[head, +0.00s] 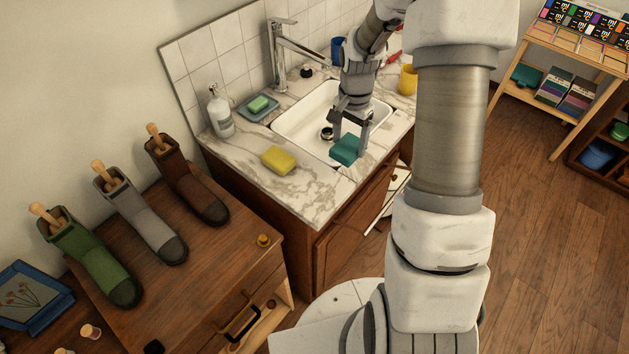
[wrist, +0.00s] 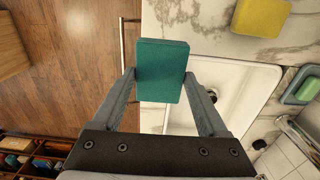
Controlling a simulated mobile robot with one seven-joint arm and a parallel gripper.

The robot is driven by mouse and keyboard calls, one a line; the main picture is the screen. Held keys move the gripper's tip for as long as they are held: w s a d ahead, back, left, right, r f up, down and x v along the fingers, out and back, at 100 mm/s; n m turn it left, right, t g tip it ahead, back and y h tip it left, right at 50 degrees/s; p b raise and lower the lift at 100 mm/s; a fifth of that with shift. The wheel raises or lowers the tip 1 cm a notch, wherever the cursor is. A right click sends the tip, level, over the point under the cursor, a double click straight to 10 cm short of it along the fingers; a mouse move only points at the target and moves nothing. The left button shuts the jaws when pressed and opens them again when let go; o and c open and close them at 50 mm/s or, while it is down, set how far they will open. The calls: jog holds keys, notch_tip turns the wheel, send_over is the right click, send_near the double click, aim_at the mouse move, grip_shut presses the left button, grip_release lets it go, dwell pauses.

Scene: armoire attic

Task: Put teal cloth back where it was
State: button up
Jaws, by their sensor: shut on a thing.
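A teal cloth (head: 345,150), folded into a thick block, is at the front edge of the sink. My gripper (head: 350,142) is shut on it, with one finger on each side. In the wrist view the teal cloth (wrist: 161,70) is between the fingertips of my gripper (wrist: 160,84), over the counter's front edge and the sink rim. I cannot tell whether the cloth touches the counter. Another teal item (head: 526,76) lies on the lower shelf of the wooden rack at the far right.
The white sink (head: 290,125) is set in a marble counter (head: 315,195). A yellow sponge (head: 278,160), a soap dish (head: 258,108), a pump bottle (head: 219,112), a yellow cup (head: 407,80) and a tall faucet (head: 280,50) surround it. The floor at right is clear.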

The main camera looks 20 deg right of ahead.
jog(key=a+f, duration=0.1)
jog(key=a, duration=0.2)
jog(key=s+a+f, duration=0.1)
jog(key=a+f, duration=0.1)
jog(key=a, duration=0.1)
jog(key=a+f, duration=0.2)
jog(key=a, duration=0.1)
jog(key=shift+s+f+p, duration=0.25)
jog(key=shift+s+p, duration=0.1)
jog(key=shift+f, duration=2.05)
jog(key=shift+f, duration=0.15)
jog(key=o, duration=1.1)
